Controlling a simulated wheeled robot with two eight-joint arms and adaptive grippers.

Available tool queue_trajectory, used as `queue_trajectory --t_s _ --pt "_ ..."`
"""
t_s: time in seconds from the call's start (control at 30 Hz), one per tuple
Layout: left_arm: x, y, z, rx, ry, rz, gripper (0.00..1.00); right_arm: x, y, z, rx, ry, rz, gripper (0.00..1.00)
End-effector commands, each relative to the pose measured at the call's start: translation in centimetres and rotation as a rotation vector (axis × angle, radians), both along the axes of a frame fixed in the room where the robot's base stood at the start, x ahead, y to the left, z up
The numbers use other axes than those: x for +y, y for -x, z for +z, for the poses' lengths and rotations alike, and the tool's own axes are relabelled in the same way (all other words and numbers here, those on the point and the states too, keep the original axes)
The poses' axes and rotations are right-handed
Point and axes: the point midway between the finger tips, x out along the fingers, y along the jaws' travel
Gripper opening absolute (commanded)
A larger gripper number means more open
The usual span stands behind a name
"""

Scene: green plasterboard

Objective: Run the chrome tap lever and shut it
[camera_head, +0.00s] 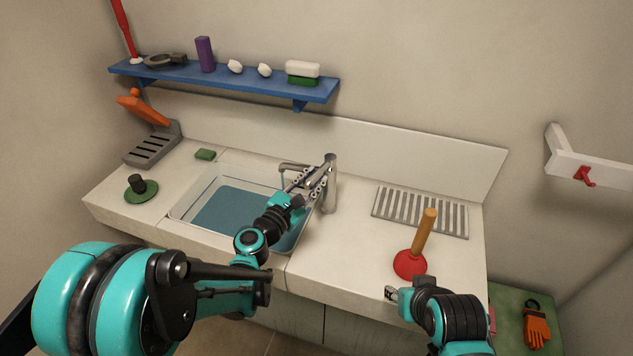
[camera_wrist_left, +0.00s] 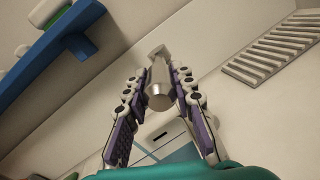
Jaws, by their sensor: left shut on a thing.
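The chrome tap (camera_head: 331,196) stands upright at the back right corner of the sink (camera_head: 180,214), its spout (camera_head: 291,166) reaching left over the basin. My left gripper (camera_head: 318,180) is at the tap's upper part, shut on the chrome lever. In the left wrist view the lever (camera_wrist_left: 160,94) lies between the two fingers (camera_wrist_left: 160,76), its rounded end towards the camera. Blue water (camera_head: 232,211) lies in the sink; I cannot tell clearly whether a stream falls from the spout. My right gripper (camera_head: 391,293) is low at the counter's front edge, its jaws too small to judge.
A red plunger (camera_head: 409,264) with a wooden handle stands near my right gripper. A slotted drain rack (camera_head: 420,212) lies right of the tap. A blue shelf (camera_head: 225,82) with small items hangs above. A green disc with a dark knob (camera_head: 140,190) is left of the sink.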

Motion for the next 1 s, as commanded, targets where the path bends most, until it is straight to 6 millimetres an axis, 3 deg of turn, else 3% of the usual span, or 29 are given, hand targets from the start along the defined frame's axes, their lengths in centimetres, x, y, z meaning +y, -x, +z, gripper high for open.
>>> queue_trajectory --t_s 0.3,0.33,0.4,0.77,1.0 --pt "0.1 0.0 0.0 0.0 0.001 -0.007 0.0 0.0 0.0 0.0 0.0 0.0 0.0 0.4" --pt "0.1 0.0 0.0 0.0 0.001 -0.007 0.3 0.0 0.0 0.0 0.0 0.0 0.0 0.4" --pt "0.1 0.0 0.0 0.0 0.001 -0.007 0.46 0.0 0.0 0.0 0.0 0.0 0.0 0.4" --pt "0.3 0.3 0.0 0.0 0.0 -0.006 0.46 0.0 0.0 0.0 0.0 0.0 0.0 0.4" --pt "2.4 3.8 0.0 0.0 0.0 -0.004 0.46 0.0 0.0 0.0 0.0 0.0 0.0 0.4"
